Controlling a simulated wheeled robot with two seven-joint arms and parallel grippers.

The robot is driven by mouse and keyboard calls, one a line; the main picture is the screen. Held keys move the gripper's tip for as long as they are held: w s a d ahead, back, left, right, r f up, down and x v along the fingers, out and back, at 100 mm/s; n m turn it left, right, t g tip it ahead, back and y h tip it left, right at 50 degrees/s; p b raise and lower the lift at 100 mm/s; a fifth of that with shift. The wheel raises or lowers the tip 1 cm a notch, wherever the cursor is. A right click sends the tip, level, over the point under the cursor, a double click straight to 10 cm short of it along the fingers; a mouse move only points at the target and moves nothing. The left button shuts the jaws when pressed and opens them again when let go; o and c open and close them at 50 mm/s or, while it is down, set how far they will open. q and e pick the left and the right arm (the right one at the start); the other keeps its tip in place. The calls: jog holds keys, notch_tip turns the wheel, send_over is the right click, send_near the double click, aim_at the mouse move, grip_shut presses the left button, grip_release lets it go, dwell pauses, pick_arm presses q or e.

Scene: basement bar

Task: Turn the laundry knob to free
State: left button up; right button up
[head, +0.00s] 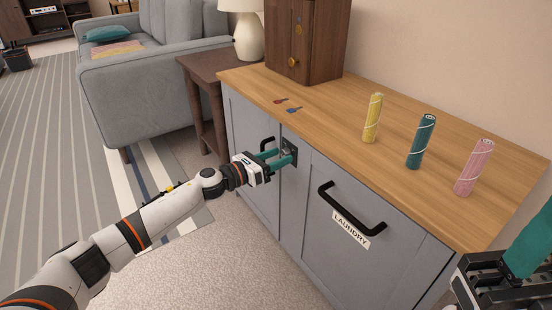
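The grey cabinet's laundry door (345,220) has a black bar handle (352,208) and a white "LAUNDRY" label (350,229). A dark plate (291,148) sits on the narrow upright left of this door, with a small knob partly hidden by my gripper. My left gripper (284,156) has its two teal fingers apart, with their tips at the plate around the knob area. I cannot tell whether they press on the knob. My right gripper (524,256) is at the lower right edge, cut off by the frame, with one teal finger showing.
Yellow (372,118), teal (421,142) and pink (474,167) rolls stand on the wooden top (330,118). Small red (281,101) and blue (294,110) items lie near its left end. A wooden box (308,40), side table (205,70) and sofa (150,95) stand behind.

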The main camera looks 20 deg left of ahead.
pick_arm(q)
jog(key=c, duration=0.9)
